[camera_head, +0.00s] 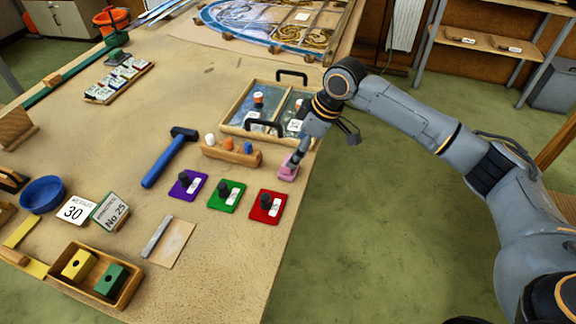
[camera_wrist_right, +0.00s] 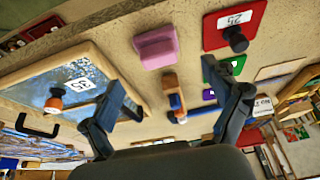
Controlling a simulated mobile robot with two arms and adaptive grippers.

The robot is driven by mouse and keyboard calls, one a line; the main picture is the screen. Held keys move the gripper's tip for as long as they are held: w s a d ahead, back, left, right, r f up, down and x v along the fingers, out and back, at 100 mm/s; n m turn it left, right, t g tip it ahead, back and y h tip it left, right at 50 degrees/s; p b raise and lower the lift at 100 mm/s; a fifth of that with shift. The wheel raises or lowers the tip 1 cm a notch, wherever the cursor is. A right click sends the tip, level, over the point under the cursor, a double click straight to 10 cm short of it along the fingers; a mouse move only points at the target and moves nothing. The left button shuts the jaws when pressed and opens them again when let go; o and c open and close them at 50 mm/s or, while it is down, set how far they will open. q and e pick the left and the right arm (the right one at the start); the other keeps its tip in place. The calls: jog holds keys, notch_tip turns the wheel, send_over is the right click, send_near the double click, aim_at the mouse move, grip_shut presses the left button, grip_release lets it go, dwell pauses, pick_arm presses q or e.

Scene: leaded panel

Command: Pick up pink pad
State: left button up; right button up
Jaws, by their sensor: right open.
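The pink pad (camera_head: 288,168) lies near the right edge of the workbench, just right of the small wooden holder and below the glazed frame. It also shows in the right wrist view (camera_wrist_right: 156,47), whole and ahead of the open fingers. My right gripper (camera_head: 297,157) is at the pad from above and partly covers it in the head view. In the right wrist view my right gripper (camera_wrist_right: 165,80) has its two fingers spread wide with nothing between them. I cannot tell how far the fingertips are from the pad. My left gripper is not in view.
Purple (camera_head: 187,185), green (camera_head: 227,195) and red (camera_head: 268,206) pads with dark knobs lie left of and below the pink pad. A glazed frame with black handles (camera_head: 247,99) and a wooden holder with pegs (camera_head: 232,154) are close by. A blue hammer (camera_head: 169,158) lies farther left.

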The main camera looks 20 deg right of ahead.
jog(key=shift+x, duration=0.85)
jog(key=shift+p+x, duration=0.8)
jog(key=shift+x, duration=1.9)
jog(key=shift+d, duration=0.1)
jog(key=c, duration=1.2)
